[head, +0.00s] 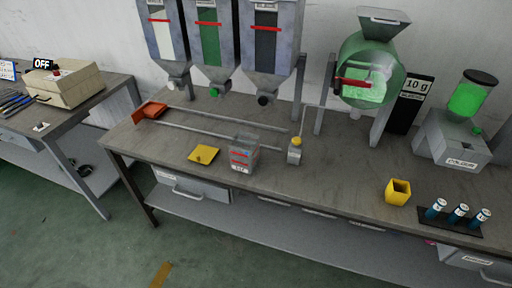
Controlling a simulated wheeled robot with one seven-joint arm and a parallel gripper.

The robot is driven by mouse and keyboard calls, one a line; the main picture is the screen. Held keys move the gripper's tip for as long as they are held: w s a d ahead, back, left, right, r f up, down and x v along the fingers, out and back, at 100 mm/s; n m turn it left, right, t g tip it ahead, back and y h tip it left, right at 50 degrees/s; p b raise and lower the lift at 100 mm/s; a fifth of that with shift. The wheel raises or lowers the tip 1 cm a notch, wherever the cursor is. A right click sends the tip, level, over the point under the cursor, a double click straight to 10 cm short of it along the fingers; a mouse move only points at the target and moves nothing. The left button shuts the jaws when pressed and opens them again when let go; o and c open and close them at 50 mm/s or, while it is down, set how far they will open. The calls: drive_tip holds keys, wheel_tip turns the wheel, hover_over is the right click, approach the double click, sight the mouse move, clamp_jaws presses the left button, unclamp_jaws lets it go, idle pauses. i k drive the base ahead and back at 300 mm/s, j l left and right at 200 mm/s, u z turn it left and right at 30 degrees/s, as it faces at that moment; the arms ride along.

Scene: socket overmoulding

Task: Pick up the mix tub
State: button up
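A clear, open-topped tub (244,155) with red marks and a small white label stands upright near the middle of the workbench, close to its front edge. It looks like the mix tub, though its label is too small to read. A yellow square cup (397,192) stands farther right near the same edge. My gripper is not in view, so its state and its distance from the tub do not show.
The grey workbench (325,178) is clear between tub and cup. A yellow plate (203,154) lies left of the tub; a small yellow-capped bottle (295,151) stands right. Hoppers (211,45) and a green drum (368,75) stand behind. A rack of vials (458,214) is front right.

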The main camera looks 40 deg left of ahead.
sight(244, 148)
drive_tip(key=i+j+u, duration=0.2)
drive_tip(key=i, duration=0.2)
drive_tip(key=i+j+u, duration=0.45)
drive_tip(key=i, duration=0.35)
